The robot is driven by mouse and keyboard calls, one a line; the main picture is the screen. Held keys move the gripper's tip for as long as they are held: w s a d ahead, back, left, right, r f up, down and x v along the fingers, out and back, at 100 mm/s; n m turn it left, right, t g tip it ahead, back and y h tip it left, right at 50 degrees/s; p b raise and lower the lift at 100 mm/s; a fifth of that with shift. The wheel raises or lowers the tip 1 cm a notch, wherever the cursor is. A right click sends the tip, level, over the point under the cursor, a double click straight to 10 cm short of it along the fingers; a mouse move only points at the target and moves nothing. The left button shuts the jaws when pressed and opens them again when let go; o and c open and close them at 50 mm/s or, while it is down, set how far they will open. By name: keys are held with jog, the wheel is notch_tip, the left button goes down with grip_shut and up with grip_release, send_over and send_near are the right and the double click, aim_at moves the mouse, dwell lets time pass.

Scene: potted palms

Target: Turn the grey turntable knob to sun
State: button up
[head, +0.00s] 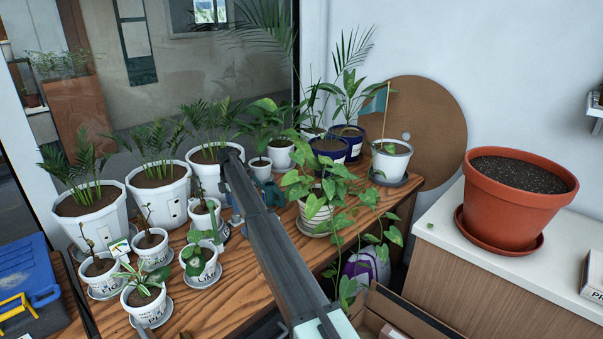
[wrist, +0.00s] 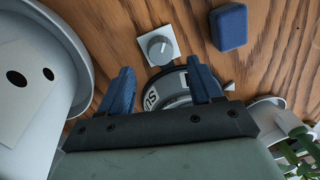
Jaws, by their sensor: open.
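In the wrist view my gripper (wrist: 159,67) is open, with one blue finger on each side of a round grey turntable knob (wrist: 166,82). The knob has a dark band and white labels; letters that look like part of "SUN" show on its left side. Its lower part is hidden behind the gripper body. I cannot tell whether the fingers touch it. A small white triangle mark (wrist: 229,87) lies on the wood just right of it. In the head view my arm crosses the table and the knob cannot be made out.
A smaller grey knob on a white square plate (wrist: 174,36) sits just beyond the fingertips. A blue block (wrist: 229,27) stands beyond the right finger. A large white pot (wrist: 36,125) is close on the left. Several potted plants crowd the wooden table (head: 236,292) around my arm.

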notch_tip(320, 180, up, 8)
jog(key=w+d+r+m+t+y, duration=0.1)
jog(key=w+d, duration=0.2)
jog(key=d, duration=1)
jog(key=w+d+r+m+t+y, duration=0.1)
jog(key=w+d, duration=0.2)
jog(key=d, duration=1.1)
jog(key=shift+w+d+r+t, duration=0.25)
jog(key=shift+w+t, duration=0.05)
jog(key=shift+w, duration=0.05)
jog(key=m+g+h, duration=0.1)
jog(key=g, duration=0.1)
send_over(236, 216)
notch_tip(236, 216, down, 2)
notch_tip(236, 216, down, 14)
jog(key=shift+r, duration=0.1)
jog(key=shift+c, duration=0.6)
